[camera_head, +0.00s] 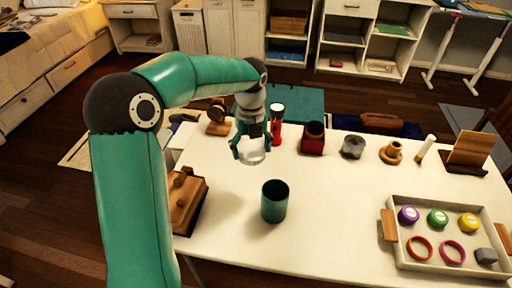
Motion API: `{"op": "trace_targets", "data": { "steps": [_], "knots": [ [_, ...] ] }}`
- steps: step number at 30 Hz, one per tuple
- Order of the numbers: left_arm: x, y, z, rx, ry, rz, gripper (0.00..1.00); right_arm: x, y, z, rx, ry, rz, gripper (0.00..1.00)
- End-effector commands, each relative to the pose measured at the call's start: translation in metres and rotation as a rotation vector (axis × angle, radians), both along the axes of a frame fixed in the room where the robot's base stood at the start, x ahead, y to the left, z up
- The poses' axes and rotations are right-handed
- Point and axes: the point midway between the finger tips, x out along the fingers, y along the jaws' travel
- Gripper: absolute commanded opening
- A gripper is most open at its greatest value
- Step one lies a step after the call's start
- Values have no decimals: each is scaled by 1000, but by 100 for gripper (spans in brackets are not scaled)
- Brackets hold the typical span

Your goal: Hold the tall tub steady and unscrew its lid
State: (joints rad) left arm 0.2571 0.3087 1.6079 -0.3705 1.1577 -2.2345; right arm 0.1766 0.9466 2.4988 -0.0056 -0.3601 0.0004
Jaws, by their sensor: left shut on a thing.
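My left gripper (251,147) is shut on a small pale, clear-looking round piece (252,157), held above the white table. I cannot tell for sure whether this piece is the lid. A teal cylinder (273,203), the likeliest tall tub, stands upright on the table, in front of and slightly right of the gripper. Its top looks open and dark inside, and no gripper touches it. My right gripper is not in view.
A red cylinder (277,129) with a dark and white top stands just behind the gripper. A red box (313,140), a glass jar (352,147) and a wooden piece (391,153) line the back. A wooden box (185,200) is left; a tray (396,257) is right. The table's middle is free.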

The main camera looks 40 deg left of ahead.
Motion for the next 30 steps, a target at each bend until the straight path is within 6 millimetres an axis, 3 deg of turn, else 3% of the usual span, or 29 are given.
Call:
{"op": "trace_targets", "data": {
  "steps": [21,30],
  "knots": [
    [10,63,-91,-1,4,2,66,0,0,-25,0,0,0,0],
    [14,84,-120,-1,2,2,66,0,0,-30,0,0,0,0]
  ]
}}
